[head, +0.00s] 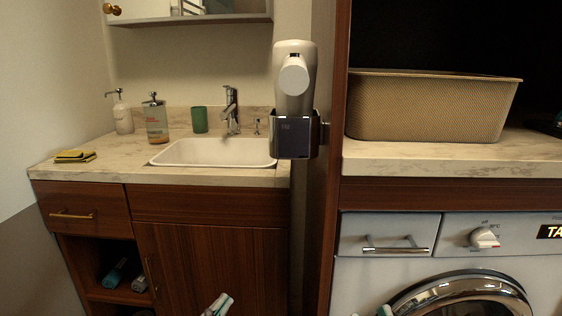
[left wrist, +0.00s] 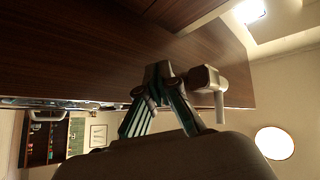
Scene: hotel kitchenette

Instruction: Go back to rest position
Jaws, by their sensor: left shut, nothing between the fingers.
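My left gripper (head: 218,305) shows only as a light tip with teal edges at the bottom of the head view, in front of the lower cabinet. In the left wrist view its two teal-sided fingers (left wrist: 158,80) come together at the tips, shut, with nothing held. A small teal and white tip (head: 384,311) at the bottom edge, before the washing machine, looks like my right gripper; too little shows to tell its state. A white hair dryer (head: 294,75) sits in a dark holder (head: 296,135) on the wooden side panel, apart from both grippers.
A marble counter (head: 110,165) holds a sink (head: 200,153), soap bottles (head: 156,120), a green cup (head: 200,119) and yellow cloths (head: 75,156). At right, a woven basket (head: 430,108) stands on a shelf above a washing machine (head: 380,275). The wooden panel (head: 325,220) divides both sides.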

